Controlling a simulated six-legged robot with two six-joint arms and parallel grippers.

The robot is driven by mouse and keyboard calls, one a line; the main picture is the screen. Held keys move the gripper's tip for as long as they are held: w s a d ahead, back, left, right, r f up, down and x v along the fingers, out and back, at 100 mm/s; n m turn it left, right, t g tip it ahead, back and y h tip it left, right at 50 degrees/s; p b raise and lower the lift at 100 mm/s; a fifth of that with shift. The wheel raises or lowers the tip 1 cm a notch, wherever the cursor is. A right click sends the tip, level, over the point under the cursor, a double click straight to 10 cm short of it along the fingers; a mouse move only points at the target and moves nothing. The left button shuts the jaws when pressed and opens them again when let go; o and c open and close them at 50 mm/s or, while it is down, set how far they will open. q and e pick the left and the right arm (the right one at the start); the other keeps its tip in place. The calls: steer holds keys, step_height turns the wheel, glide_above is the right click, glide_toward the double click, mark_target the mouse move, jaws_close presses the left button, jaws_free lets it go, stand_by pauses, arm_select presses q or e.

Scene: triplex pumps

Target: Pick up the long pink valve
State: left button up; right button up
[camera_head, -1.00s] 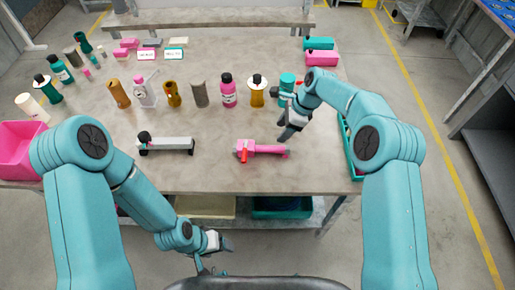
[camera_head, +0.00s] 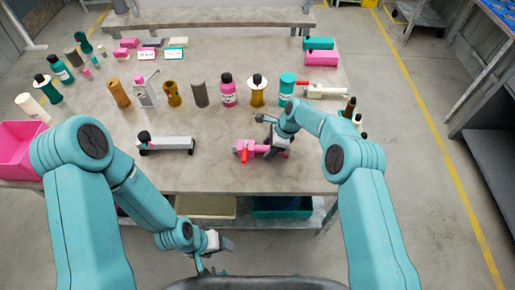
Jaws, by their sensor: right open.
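The long pink valve (camera_head: 243,147) lies on its side near the front edge of the table, with a red handle on its left part. My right gripper (camera_head: 272,146) is over the valve's right part, with its open jaws pointing down at the pink body. The gripper hides some of the valve, and I cannot tell whether the fingers touch it. My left gripper (camera_head: 217,256) hangs low in front of the table edge, away from the valve. Its fingers look spread, with nothing seen between them.
A grey valve (camera_head: 170,145) with a black knob lies left of the pink one. A row of bottles (camera_head: 228,90) stands behind. A white valve with a red handle (camera_head: 322,90) lies at the right. A pink bin (camera_head: 18,148) is at the left edge. Bare tabletop separates the valves.

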steer(key=shift+f, duration=0.1)
jaws_close()
step_height(320, 180, up, 10)
steer(key=shift+r, duration=0.2)
stand_by(0.5)
steer(key=shift+f, duration=0.15)
steer(key=shift+f+b, duration=3.4)
steer(key=shift+f, duration=1.6)
